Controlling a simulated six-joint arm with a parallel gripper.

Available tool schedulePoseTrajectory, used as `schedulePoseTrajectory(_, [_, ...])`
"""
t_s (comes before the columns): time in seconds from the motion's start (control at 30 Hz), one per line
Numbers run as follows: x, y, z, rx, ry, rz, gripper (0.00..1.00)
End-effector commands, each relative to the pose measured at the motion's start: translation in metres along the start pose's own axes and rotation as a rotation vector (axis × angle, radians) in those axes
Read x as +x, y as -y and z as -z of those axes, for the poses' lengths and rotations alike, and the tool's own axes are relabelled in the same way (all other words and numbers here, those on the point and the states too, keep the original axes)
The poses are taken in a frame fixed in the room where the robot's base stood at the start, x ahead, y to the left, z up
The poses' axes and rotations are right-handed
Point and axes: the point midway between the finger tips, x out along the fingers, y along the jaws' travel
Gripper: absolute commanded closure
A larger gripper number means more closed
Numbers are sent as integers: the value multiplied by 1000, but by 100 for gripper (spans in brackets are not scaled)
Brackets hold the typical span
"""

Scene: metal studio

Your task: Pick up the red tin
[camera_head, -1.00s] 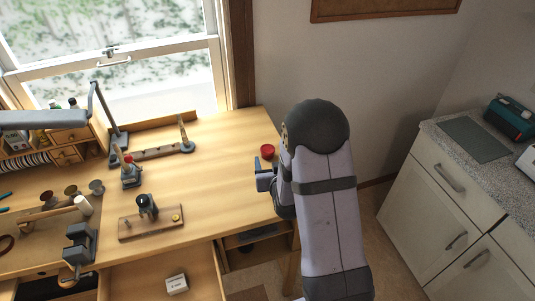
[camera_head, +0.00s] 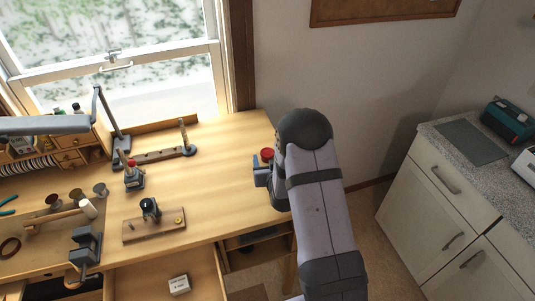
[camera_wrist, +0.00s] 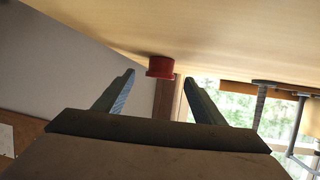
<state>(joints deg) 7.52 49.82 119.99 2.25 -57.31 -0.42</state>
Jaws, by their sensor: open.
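The red tin (camera_head: 267,153) is small and round and stands on the wooden workbench near its right end. In the head view my gripper (camera_head: 262,172) is just in front of the tin, and part of the tin's lower side is hidden. In the wrist view the red tin (camera_wrist: 161,67) shows ahead, between the lines of my gripper's two fingers (camera_wrist: 158,84). The fingers are spread wide with nothing between them. The tin appears beyond the fingertips; I cannot tell the exact gap.
The workbench (camera_head: 225,170) is clear left of the tin. A small wooden fixture board (camera_head: 155,229) and a red-topped tool stand (camera_head: 132,174) are further left. A wall is behind, and a grey counter (camera_head: 490,175) stands at the far right.

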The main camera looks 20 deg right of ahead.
Motion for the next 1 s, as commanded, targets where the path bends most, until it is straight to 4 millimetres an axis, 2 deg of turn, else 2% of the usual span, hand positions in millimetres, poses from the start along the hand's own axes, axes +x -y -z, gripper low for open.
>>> schedulePoseTrajectory(0.27, [22,0,1,0,0,0,36])
schedulePoseTrajectory(0.57, [25,0,0,0,0,1,36])
schedulePoseTrajectory(0.6, [25,0,0,0,0,1,39])
schedulePoseTrajectory(0.77, [25,0,0,0,0,1,77])
schedulePoseTrajectory(0.8, [25,0,0,0,0,1,82])
schedulePoseTrajectory(1.0, [25,0,1,0,-1,1,82])
